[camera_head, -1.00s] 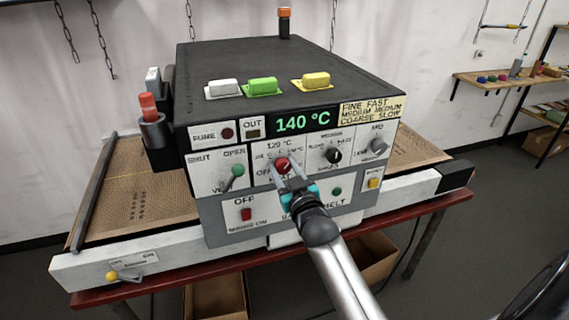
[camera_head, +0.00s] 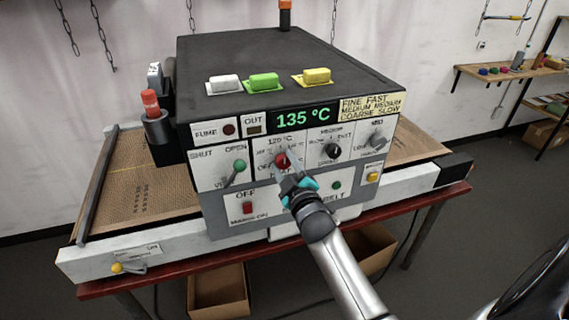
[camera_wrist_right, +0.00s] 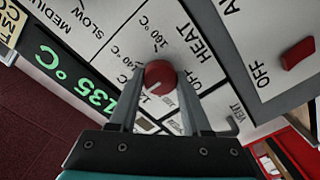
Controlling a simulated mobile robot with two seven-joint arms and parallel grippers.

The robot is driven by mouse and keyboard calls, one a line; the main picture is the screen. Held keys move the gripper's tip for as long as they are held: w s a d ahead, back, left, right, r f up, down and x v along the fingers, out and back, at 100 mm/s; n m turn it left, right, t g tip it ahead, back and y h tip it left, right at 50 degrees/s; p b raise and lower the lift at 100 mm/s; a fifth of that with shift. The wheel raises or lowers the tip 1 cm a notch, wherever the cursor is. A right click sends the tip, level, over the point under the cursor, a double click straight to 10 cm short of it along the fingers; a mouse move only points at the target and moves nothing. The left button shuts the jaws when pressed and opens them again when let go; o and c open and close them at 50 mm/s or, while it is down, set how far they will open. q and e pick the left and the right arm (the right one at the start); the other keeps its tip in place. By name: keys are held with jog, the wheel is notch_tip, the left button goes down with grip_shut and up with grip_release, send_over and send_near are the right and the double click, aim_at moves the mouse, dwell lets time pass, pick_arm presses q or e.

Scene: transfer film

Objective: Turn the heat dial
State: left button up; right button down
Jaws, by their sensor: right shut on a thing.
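The red heat dial (camera_head: 282,160) sits on the white front panel of the dryer, under a green display (camera_head: 303,117) that reads 135 °C. My right gripper (camera_head: 286,168) is shut on the dial, with its fingers on either side of it. In the right wrist view the red dial (camera_wrist_right: 159,75) shows between the fingertips, and the word HEAT and temperature marks stand around it. The display (camera_wrist_right: 72,80) also shows 135 °C there. The fingers hide part of the dial's scale. My left gripper is not in view.
A black speed knob (camera_head: 332,151) and a grey knob (camera_head: 376,139) sit right of the dial. A green-tipped vent lever (camera_head: 238,166) is to its left. A red mains switch (camera_head: 247,207) is below left. The conveyor belt (camera_head: 135,195) runs out at both sides.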

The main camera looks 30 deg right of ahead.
dwell(0.4)
jog(key=shift+c, duration=1.8)
grip_release()
jog(key=shift+s, duration=0.1)
jog(key=v, duration=1.5)
jog(key=shift+b, duration=0.4)
jog(key=shift+f, duration=0.1)
